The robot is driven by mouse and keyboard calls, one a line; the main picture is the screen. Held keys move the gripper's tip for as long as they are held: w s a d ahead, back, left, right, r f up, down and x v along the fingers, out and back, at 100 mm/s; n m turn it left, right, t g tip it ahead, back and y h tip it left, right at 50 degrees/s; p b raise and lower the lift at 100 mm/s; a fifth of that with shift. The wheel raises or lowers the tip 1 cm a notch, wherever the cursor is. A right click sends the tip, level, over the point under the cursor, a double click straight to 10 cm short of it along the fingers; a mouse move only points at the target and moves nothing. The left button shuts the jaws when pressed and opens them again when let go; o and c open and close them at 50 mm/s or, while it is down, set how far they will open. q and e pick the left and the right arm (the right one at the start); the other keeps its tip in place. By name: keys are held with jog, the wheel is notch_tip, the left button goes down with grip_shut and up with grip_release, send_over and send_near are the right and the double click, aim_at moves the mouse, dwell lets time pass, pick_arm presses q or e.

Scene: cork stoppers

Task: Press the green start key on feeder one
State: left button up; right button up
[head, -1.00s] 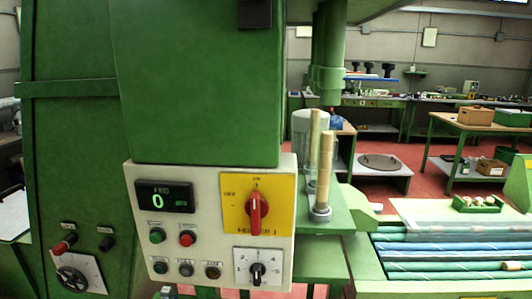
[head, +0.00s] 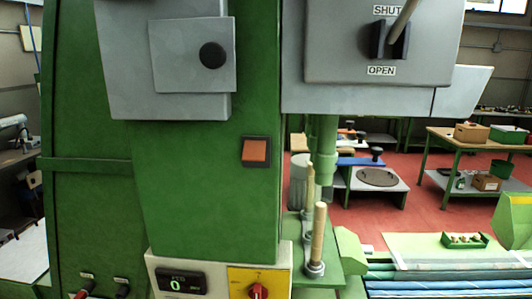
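The control panel (head: 215,282) shows only its top part, at the bottom edge of the head view. On it are a dark display (head: 180,281) reading 0 and a red rotary knob (head: 258,291) on a yellow plate (head: 240,274). The part of the panel below the display is cut off by the frame, so no green key shows. Neither of my grippers is in view.
Above the panel, the green machine column (head: 200,190) carries an orange square button (head: 256,151) and a grey box with a black knob (head: 212,55). A grey SHUT/OPEN switch box (head: 375,45) hangs upper right. Wooden rods (head: 318,232) stand below it.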

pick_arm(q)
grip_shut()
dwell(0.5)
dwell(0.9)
